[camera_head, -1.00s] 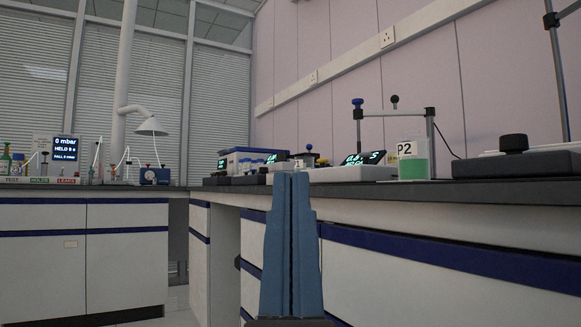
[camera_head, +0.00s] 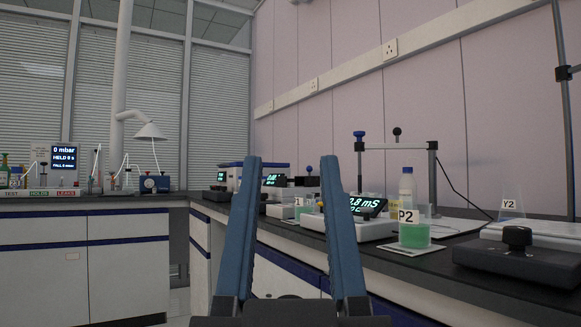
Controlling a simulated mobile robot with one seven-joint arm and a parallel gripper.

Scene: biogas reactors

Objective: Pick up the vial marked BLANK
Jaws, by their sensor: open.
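My gripper (camera_head: 293,165) is in the lower middle of the head view, with its two blue fingers spread apart and nothing between them. It is in front of the bench that runs along the right wall. I cannot make out a vial marked BLANK; the small items on the bench are too far or partly hidden behind the fingers. A beaker marked P2 (camera_head: 414,235) with green liquid stands on the right bench, to the right of my gripper.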

